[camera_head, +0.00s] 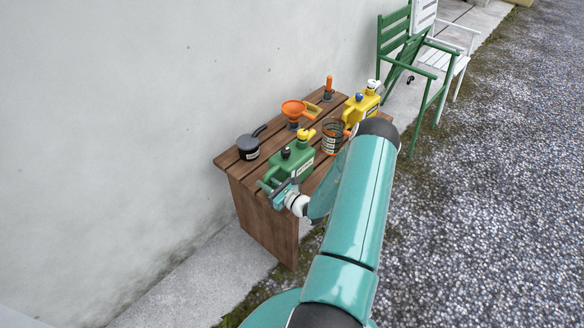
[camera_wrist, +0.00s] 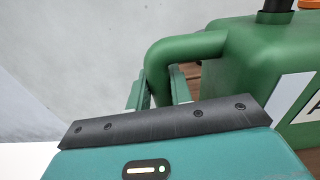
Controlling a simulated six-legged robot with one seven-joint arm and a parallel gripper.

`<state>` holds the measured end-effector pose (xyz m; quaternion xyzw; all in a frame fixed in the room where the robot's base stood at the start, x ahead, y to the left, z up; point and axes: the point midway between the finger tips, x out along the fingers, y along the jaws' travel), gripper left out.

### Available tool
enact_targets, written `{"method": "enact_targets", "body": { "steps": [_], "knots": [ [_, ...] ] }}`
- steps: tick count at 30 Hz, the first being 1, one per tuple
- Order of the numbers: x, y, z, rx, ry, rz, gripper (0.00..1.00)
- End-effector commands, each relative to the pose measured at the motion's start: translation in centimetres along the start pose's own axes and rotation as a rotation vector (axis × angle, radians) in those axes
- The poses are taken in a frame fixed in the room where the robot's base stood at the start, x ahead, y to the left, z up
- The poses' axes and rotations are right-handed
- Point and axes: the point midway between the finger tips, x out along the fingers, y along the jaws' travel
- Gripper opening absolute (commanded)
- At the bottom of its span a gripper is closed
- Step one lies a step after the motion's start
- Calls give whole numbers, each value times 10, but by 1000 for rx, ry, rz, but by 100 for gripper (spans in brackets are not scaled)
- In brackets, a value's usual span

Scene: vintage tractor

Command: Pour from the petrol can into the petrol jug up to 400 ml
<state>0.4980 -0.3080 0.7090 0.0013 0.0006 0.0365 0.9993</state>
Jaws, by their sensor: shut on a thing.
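A green can (camera_head: 293,160) with a dark cap and a yellow part on top stands on the small wooden table. My gripper (camera_head: 279,188) is at its near left end, shut on the can's handle. In the wrist view, the two fingers of my gripper (camera_wrist: 160,86) lie either side of the handle of the green can (camera_wrist: 245,60). The can looks upright on the table. A clear jug (camera_head: 331,138) with dark and orange markings stands behind it to the right; its contents cannot be made out. A yellow can (camera_head: 361,106) stands further back. The can labels are too small to read.
The wooden table (camera_head: 250,180) stands against a pale wall. An orange funnel (camera_head: 296,109), a dark pot (camera_head: 248,146) and an orange-handled tool (camera_head: 328,89) are also on it. A green chair (camera_head: 403,55) and a white chair (camera_head: 450,50) stand behind. Open gravel lies right.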

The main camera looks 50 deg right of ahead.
Motion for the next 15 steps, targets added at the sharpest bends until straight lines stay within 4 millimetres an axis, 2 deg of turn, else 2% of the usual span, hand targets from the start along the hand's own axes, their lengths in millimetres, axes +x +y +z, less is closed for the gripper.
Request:
{"method": "enact_targets", "body": {
  "steps": [15],
  "knots": [
    [1,-1,23,-7,-4,0,0]
  ]
}}
